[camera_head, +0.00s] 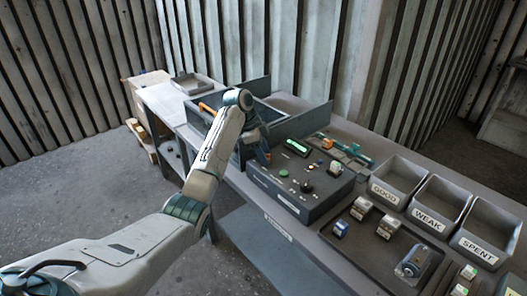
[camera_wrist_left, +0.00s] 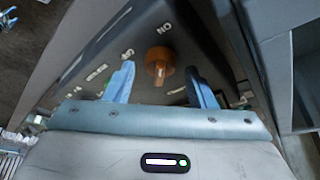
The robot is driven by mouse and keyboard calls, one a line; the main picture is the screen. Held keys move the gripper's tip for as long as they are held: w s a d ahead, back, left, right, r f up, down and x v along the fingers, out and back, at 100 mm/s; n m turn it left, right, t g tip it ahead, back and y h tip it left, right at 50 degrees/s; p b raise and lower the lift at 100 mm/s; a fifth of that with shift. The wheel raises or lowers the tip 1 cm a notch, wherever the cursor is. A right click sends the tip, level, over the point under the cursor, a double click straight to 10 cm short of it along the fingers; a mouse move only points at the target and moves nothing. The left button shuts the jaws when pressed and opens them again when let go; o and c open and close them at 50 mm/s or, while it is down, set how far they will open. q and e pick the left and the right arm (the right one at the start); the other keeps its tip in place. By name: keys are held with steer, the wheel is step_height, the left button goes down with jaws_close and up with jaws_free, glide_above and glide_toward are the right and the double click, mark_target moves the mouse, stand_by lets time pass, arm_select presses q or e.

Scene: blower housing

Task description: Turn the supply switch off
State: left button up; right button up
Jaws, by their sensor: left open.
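An orange-brown rotary switch knob (camera_wrist_left: 160,58) is on a dark panel in the left wrist view. White lettering beside it appears upside down; one label looks like ON, and another is partly hidden by a finger. My left gripper (camera_wrist_left: 159,72) is open, with a blue finger on each side of the knob; I cannot tell whether they touch it. In the head view my left gripper (camera_head: 262,150) reaches down at the left end of a dark control box (camera_head: 300,188) and largely hides the switch. My right gripper is not in view.
The box has a lit green display (camera_head: 297,147) and a black knob (camera_head: 307,187). Bins labelled GOOD (camera_head: 383,191), WEAK (camera_head: 428,219) and SPENT (camera_head: 478,247) stand right. A grey-walled enclosure (camera_head: 305,122) rises behind the gripper. A dark tray (camera_head: 372,262) holds small parts.

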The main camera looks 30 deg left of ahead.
arm_select(q)
steer(key=c, duration=1)
steer(key=shift+o, duration=0.2)
steer(key=shift+r, duration=0.1)
steer(key=shift+s+r+n+p, duration=0.1)
steer(key=shift+n+p, duration=0.3)
steer(key=shift+p, duration=0.4)
steer(key=n+t+y+p, duration=0.1)
steer(key=n+p, duration=0.2)
steer(key=p, duration=0.1)
steer(key=n+t+y+p, duration=0.1)
steer(key=n+p, duration=0.3)
steer(key=n+y+p, duration=0.1)
steer(key=n+p, duration=0.3)
steer(key=p, duration=0.1)
steer(key=shift+s+d+r+t, duration=0.1)
steer(key=shift+s+d+t, duration=0.05)
steer(key=shift+d+t, duration=0.2)
steer(key=n+y+p, duration=0.1)
steer(key=n, duration=0.1)
steer(key=shift+n+p, duration=0.35)
steer(key=shift+n, duration=0.05)
steer(key=shift+d+f+n+y+p, duration=0.1)
steer(key=shift+n+y+p, duration=0.1)
steer(key=shift+n+y, duration=0.45)
steer(key=shift+f+n+y+p, duration=0.15)
steer(key=shift+n+y, duration=0.1)
steer(key=shift+n, duration=0.7)
